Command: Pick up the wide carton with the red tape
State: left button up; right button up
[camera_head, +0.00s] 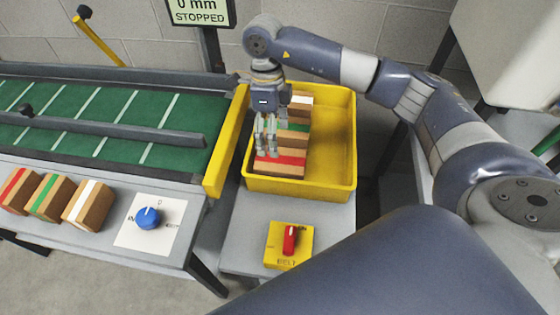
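A wide brown carton with red tape (290,168) lies at the near end inside the yellow tote (338,172). My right gripper (267,150) reaches in from the right and points down over the tote's left side. Its fingers look apart, with nothing seen between them. The fingertips are close to the red-taped carton and overlap its far left part in the picture; I cannot tell if they touch. A smaller-looking red-taped carton (17,190) stands on the grey table at the far left. My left gripper is not in view.
Behind the red carton in the tote are a green-taped carton (297,137) and a white-taped one (301,101). Green-taped (50,197) and white-taped (88,206) cartons stand by the blue knob (148,218). The belt (110,110) sign reads STOPPED. The tote's right side is free.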

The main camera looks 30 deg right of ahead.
aim_at(280, 158)
jog(key=shift+s+f, duration=0.25)
jog(key=shift+f, duration=0.75)
jog(key=f, duration=0.1)
jog(key=s+f+p, duration=0.1)
jog(key=f, duration=0.1)
jog(key=d+f, duration=0.1)
jog(key=shift+s+f+p, duration=0.2)
jog(key=shift+f+p, duration=0.1)
jog(key=shift+f, duration=0.35)
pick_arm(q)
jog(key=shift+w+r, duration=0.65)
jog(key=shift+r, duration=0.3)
pick_arm(e)
jog(key=shift+f, duration=0.1)
